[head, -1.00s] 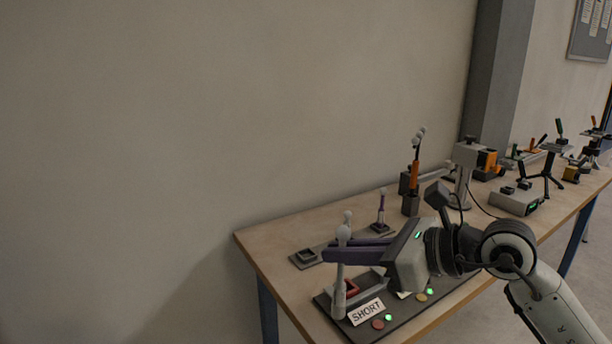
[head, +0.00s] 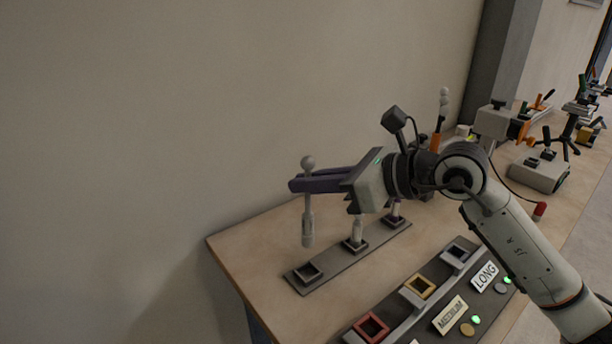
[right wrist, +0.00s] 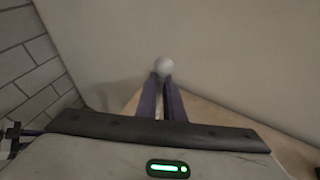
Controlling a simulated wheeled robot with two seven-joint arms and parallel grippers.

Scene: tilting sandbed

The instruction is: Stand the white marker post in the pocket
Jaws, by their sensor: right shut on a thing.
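A pale white post (head: 308,228) with a ball on top is clasped in my right gripper (head: 307,184), hanging about upright with its lower end in the air. In the head view it shows just above the empty leftmost pocket (head: 297,275) of the dark strip; the depth between them is hard to judge. The post's ball (right wrist: 164,66) also shows at the fingertips in the right wrist view, and its lower part is hidden there. A second whitish post (head: 357,229) stands in the strip's middle pocket, partly behind my gripper. My left gripper is out of view.
A purple-based post (head: 396,211) stands in the strip's far pocket. A front board carries empty red (head: 358,329), yellow (head: 432,289) and grey-purple (head: 468,247) framed sockets, with MEDIUM (head: 450,315) and LONG (head: 485,277) labels. The wall rises behind the table; bare wood lies between strip and board.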

